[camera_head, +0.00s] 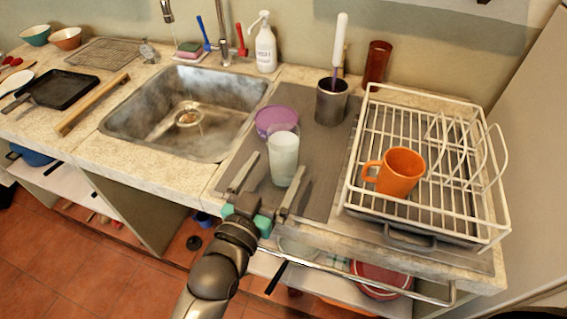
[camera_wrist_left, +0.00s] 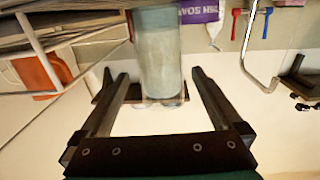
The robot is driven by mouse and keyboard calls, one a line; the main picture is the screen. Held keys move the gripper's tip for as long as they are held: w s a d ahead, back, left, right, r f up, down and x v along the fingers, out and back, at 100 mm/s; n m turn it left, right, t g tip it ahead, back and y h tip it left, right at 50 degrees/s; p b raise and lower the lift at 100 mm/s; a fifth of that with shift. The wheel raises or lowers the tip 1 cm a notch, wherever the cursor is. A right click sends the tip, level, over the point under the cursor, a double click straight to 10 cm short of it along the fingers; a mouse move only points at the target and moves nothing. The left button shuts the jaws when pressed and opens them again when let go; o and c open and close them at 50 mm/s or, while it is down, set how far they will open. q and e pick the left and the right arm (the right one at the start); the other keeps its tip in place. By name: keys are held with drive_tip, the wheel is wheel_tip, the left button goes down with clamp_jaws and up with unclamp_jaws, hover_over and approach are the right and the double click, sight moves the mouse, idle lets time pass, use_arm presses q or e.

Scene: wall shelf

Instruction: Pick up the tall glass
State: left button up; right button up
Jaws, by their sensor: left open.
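The tall glass (camera_head: 284,150) is a clear, whitish tumbler standing upright on the grey mat, just right of the sink. It also shows in the left wrist view (camera_wrist_left: 160,55), between the lines of the two fingers. My left gripper (camera_head: 281,163) is open and empty, with one finger to each side of the glass in the head view. In the left wrist view the open fingertips (camera_wrist_left: 152,75) show a gap on both sides of the glass. I see no finger touching it. My right gripper is in neither view.
A purple bowl (camera_head: 276,119) is right behind the glass. A dark metal cup (camera_head: 331,105) with a white-handled brush stands further back. A white dish rack (camera_head: 359,158) with an orange mug (camera_head: 399,174) is to the right. The sink (camera_head: 190,110) is to the left.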

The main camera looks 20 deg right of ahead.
sight(277, 165)
use_arm(q)
drive_tip(key=shift+b+x, duration=0.45)
drive_tip(key=shift+x, duration=1.95)
drive_tip(key=shift+f, duration=0.15)
drive_tip(key=shift+c, duration=0.4)
clamp_jaws()
